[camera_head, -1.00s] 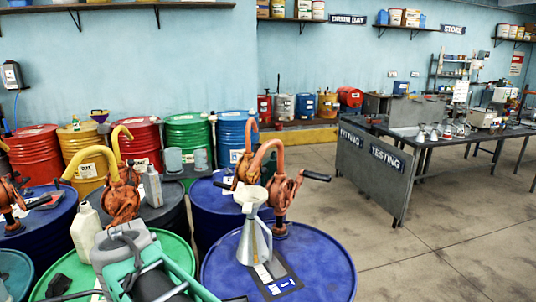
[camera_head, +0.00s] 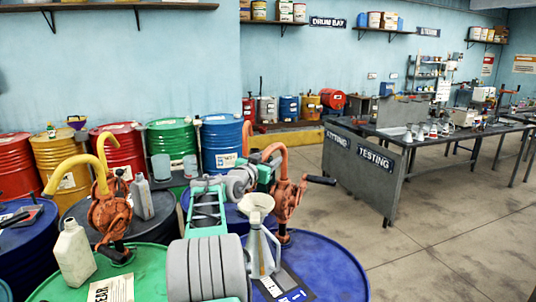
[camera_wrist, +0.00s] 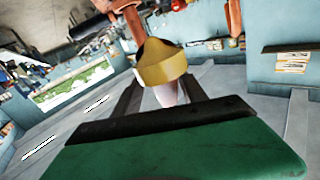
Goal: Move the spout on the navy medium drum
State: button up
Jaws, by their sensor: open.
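The navy drum (camera_head: 335,270) stands at the front right in the head view. An orange-red hand pump (camera_head: 287,200) rises from it, with a curved orange spout (camera_head: 276,150) arching up and to the left. My gripper (camera_head: 266,172) is at the spout's downturned end and partly hides it. In the wrist view my open gripper (camera_wrist: 160,92) has its two dark fingers either side of a pale tip, just below the spout's yellow collar (camera_wrist: 162,66). I cannot tell whether either finger touches it.
A grey funnel-like measure (camera_head: 260,240) stands on the navy drum, close to my arm. A green drum (camera_head: 140,270) with a pale jug (camera_head: 73,252) is at left. Floor (camera_head: 440,230) is clear at right.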

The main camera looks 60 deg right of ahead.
jog(key=shift+d, duration=0.35)
jog(key=shift+w+a, duration=0.1)
jog(key=c, duration=0.6)
grip_shut()
dwell(0.6)
